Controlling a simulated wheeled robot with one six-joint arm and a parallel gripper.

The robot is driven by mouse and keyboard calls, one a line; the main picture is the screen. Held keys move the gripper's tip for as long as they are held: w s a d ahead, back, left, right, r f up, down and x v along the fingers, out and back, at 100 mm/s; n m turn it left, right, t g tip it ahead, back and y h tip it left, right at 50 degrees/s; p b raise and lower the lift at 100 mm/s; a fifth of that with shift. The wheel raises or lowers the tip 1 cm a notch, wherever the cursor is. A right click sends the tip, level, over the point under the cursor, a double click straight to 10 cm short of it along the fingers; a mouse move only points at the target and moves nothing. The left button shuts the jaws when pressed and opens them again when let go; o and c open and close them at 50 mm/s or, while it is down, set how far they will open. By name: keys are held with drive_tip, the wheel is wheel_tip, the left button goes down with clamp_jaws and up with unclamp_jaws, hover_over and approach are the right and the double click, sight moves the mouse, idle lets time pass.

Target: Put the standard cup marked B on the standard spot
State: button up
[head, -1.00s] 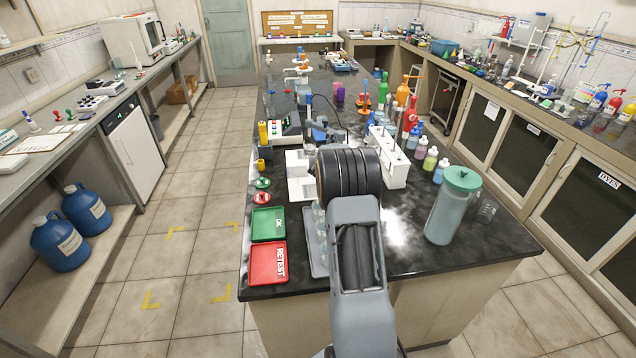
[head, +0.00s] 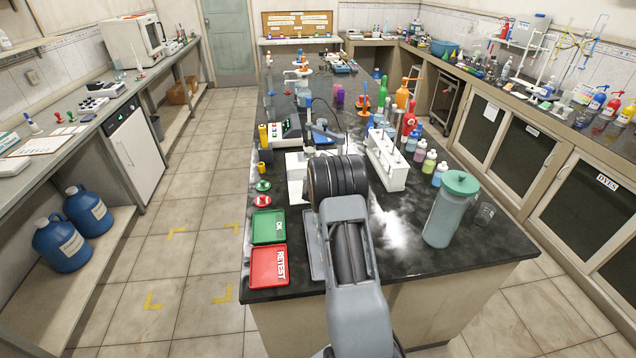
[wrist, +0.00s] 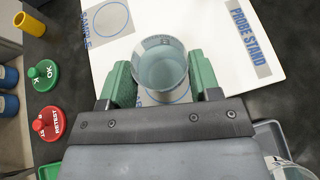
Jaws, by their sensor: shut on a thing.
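My gripper (wrist: 162,82) has green fingers on either side of a clear cup (wrist: 160,68) and is shut on it. I cannot tell whether the cup touches the board. A blue circle marked as the sample spot (wrist: 113,20) is empty. In the head view the white board (head: 295,180) shows left of my wrist, which hides the gripper and cup.
A grey tray (head: 312,260) lies nearer the front edge, with another clear cup (wrist: 292,170) at the wrist view's lower right. Green OK (wrist: 43,74) and red RETEST (wrist: 48,122) stamps stand left of the board. A large green-lidded jug (head: 452,210) stands to the right.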

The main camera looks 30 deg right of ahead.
drive_tip(key=shift+f+b, duration=0.15)
drive_tip(key=shift+b, duration=0.15)
drive_tip(key=o, duration=1)
drive_tip(key=shift+c, duration=0.2)
